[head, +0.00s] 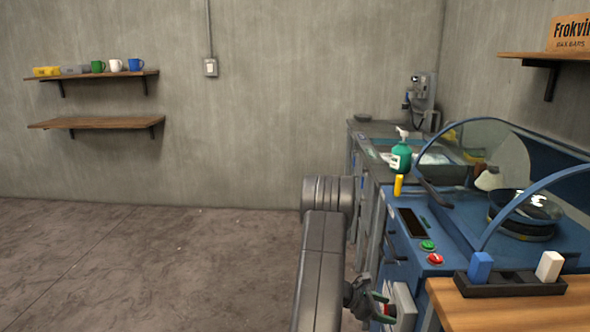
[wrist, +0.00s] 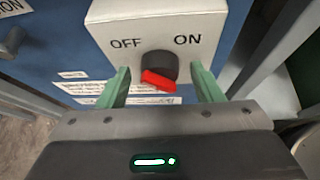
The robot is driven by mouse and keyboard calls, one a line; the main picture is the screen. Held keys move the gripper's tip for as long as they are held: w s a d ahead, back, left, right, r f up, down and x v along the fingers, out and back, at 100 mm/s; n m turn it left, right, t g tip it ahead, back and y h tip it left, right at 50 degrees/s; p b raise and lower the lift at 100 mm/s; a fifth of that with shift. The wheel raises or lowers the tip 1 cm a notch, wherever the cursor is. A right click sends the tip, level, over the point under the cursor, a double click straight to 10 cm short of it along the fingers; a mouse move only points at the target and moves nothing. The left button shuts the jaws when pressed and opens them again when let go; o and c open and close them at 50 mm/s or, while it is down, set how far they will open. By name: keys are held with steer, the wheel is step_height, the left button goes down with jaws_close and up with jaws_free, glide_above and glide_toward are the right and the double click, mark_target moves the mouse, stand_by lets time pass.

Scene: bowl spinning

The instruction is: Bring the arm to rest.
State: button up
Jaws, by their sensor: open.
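My gripper (head: 383,305) is low at the front of the blue machine cabinet in the head view, with my dark grey arm reaching down to it. In the wrist view my gripper (wrist: 161,84) is open, its two green fingers apart on either side of a black and red rotary knob (wrist: 158,70). The knob sits on a white switch box (wrist: 190,17) marked OFF and ON. Its red end faces down toward my gripper. I cannot tell whether either finger touches the knob. The white box (head: 404,303) also shows beside my gripper in the head view.
The blue machine (head: 450,235) with a clear curved guard stands right. A wooden table (head: 500,310) with a dark tray is at the front right. A sink counter (head: 370,128) with a green bottle (head: 401,157) is behind. The floor (head: 150,265) at left is clear.

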steer(key=m+t+b, duration=0.2)
steer(key=b, duration=0.1)
steer(key=m+t+b, duration=0.1)
steer(key=b, duration=0.1)
steer(key=shift+s+f+h, duration=0.3)
steer(key=shift+s+h, duration=0.05)
steer(key=shift+h, duration=0.05)
steer(key=shift+s+f+m+t+h+b, duration=0.15)
steer(key=shift+m+t+h+b, duration=0.45)
steer(key=shift+m+t+b, duration=0.95)
steer(key=shift+m+g, duration=0.25)
steer(key=shift+m, duration=0.1)
